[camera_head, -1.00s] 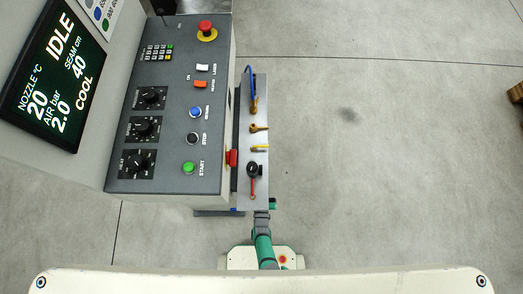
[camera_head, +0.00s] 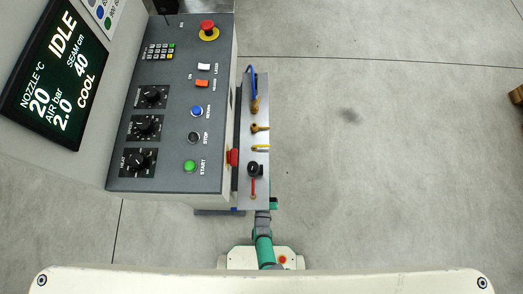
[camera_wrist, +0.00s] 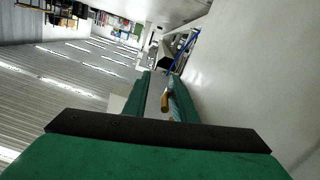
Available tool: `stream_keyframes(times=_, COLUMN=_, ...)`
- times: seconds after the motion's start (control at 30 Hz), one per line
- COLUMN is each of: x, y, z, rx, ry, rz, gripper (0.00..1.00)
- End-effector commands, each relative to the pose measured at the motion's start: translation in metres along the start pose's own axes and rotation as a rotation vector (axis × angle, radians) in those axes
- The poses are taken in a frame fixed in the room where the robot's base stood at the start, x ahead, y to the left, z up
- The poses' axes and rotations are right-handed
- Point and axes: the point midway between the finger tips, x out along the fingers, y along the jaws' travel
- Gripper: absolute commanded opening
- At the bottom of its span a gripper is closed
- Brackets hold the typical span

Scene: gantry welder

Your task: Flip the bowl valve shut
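A metal side plate (camera_head: 260,185) beside the console carries several fittings. They include a black knob with a red lever (camera_head: 253,188), a yellow lever (camera_head: 260,148) and brass fittings (camera_head: 260,128). I cannot tell for sure which one is the bowl valve. The red lever points toward the bottom of the picture. My green arm reaches to the plate's near end, and the plate hides most of my gripper. In the wrist view my gripper (camera_wrist: 160,80) has its two green fingers apart. A brass-coloured piece (camera_wrist: 166,102) shows in the gap; contact cannot be told.
The console (camera_head: 175,170) with buttons, dials and a red emergency stop (camera_head: 209,33) stands left of the plate. A screen (camera_head: 57,75) reads IDLE. A blue hose (camera_head: 251,84) rises at the plate's far end. The floor to the right is open.

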Motion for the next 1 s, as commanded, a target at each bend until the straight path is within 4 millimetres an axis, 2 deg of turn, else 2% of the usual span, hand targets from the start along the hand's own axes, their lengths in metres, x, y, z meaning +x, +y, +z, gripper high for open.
stream_keyframes(times=0.37, x=-0.005, y=-0.003, z=0.001, rx=-0.002, ry=-0.002, rz=-0.009, gripper=0.26)
stream_keyframes(times=0.53, x=-0.028, y=-0.003, z=0.001, rx=-0.002, ry=-0.003, rz=-0.009, gripper=0.26)
stream_keyframes(times=0.8, x=-0.078, y=-0.002, z=0.001, rx=-0.002, ry=-0.004, rz=-0.006, gripper=0.26)
stream_keyframes(times=1.0, x=-0.102, y=-0.002, z=0.001, rx=-0.001, ry=-0.001, rz=-0.006, gripper=0.26)
